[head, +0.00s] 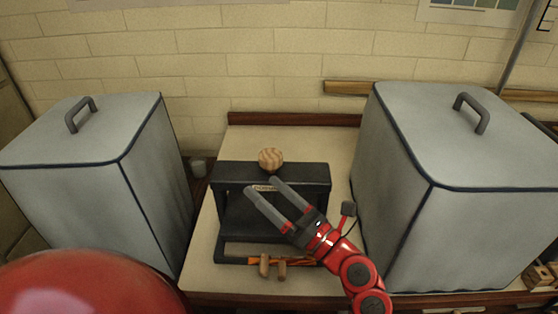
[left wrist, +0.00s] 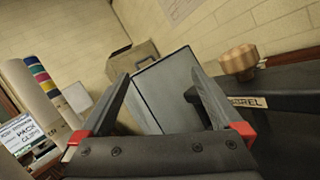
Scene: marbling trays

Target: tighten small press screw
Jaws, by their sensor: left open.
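The small press (head: 315,172) is a black frame standing on the table between two grey covered boxes. Its screw has a round striped wooden knob (head: 270,158) on the top beam. The knob also shows at the right in the left wrist view (left wrist: 239,62), above a partly hidden label on the beam. My left gripper (head: 262,186) is open and empty, with its two grey fingers in front of the beam, just below and apart from the knob. In the wrist view the knob is outside the fingers, to their right. My right gripper is not in view.
Large grey covered boxes with handles stand at left (head: 75,205) and right (head: 465,235). Two wooden handles (head: 264,266) lie at the press's front. The pale table (head: 240,145) is bare behind the press. The wrist view shows rolls (left wrist: 40,100) and a sign (left wrist: 20,133) at left.

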